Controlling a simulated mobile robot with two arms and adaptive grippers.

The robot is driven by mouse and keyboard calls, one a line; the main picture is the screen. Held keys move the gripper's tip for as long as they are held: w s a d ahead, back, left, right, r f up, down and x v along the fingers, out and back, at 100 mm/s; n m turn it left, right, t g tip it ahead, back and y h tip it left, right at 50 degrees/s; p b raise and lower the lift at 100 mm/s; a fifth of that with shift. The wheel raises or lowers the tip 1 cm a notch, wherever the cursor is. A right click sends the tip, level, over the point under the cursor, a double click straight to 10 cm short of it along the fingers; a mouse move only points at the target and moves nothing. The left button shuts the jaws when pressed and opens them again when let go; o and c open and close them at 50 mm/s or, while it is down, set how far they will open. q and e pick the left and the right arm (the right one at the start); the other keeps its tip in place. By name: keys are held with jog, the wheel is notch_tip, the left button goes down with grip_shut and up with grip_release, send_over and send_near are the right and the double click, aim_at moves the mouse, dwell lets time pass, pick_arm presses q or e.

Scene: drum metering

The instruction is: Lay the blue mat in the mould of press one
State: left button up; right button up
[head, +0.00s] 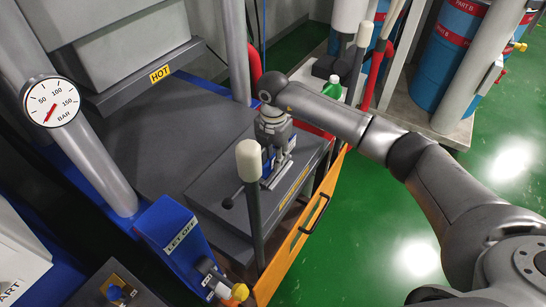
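The mould (215,180) of the press is a dark grey block with a flat top, a black knob on its left and a yellow label on its front edge. My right gripper (272,176) reaches in from the right and points down at the mould's right part, close to its surface. A small blue patch shows beside the fingers; I cannot tell whether it is the blue mat or another part. The fingertips are too small and covered to show whether they are open. No other blue mat is plain to see. My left gripper is out of view.
A grey upper block marked HOT (160,73) overhangs behind the mould. A pale-topped upright post (250,190) stands in front of it. An orange guard (300,240) with a black handle borders the press. A pressure gauge (52,102) is at left. Blue drums (450,55) stand behind; green floor is clear at right.

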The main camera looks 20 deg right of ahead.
aim_at(273, 156)
notch_tip(273, 156, up, 12)
jog(key=b, duration=0.3)
jog(key=shift+f, duration=0.2)
